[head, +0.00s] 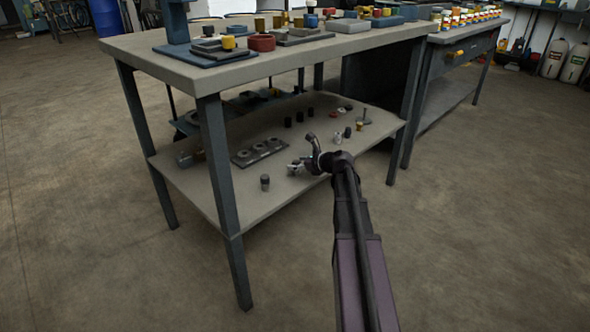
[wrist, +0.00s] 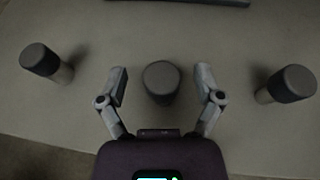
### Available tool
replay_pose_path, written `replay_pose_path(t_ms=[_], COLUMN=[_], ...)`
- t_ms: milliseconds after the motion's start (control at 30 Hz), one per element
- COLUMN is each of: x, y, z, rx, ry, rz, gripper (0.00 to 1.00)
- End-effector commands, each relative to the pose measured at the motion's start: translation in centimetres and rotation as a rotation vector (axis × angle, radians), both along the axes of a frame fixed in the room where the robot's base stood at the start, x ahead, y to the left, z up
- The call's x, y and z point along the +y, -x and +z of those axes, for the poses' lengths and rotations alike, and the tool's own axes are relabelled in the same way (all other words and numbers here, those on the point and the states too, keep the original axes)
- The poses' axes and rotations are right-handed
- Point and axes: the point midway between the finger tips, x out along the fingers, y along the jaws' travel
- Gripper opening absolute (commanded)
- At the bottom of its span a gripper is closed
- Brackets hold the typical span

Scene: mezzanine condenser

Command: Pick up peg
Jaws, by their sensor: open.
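Three upright dark grey pegs show in the wrist view, standing on the grey shelf. The middle peg (wrist: 160,82) lies between the tips of my open gripper (wrist: 162,74), with a gap on each side. The other pegs are the left peg (wrist: 46,63) and the right peg (wrist: 286,84), both outside the fingers. In the head view my gripper (head: 308,157) is over the front edge of the lower shelf (head: 215,185). A grey peg (head: 265,182) stands to its left and a lighter one (head: 338,138) to its right. My gripper hides part of the shelf.
The tabletop (head: 150,45) above the shelf carries blocks, trays and coloured cylinders. A dark block with holes (head: 260,151) and several small cylinders lie on the shelf behind. A table leg (head: 222,190) stands at the front left. The floor in front is clear.

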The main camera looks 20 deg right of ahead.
Motion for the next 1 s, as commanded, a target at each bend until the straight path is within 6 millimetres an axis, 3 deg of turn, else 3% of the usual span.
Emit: replay_pose_path(t_ms=[233,267,533,1000], x=[-0.05,-0.05,-0.09,-0.14], y=[0.02,0.02,0.04,0.06], z=[0.0,0.0,0.0,0.27], rx=[0.0,0.0,0.0,0.001], ry=[0.0,0.0,0.0,0.001], rz=[0.0,0.0,-0.001,-0.001], gripper=[0.85,0.79,0.0,0.0])
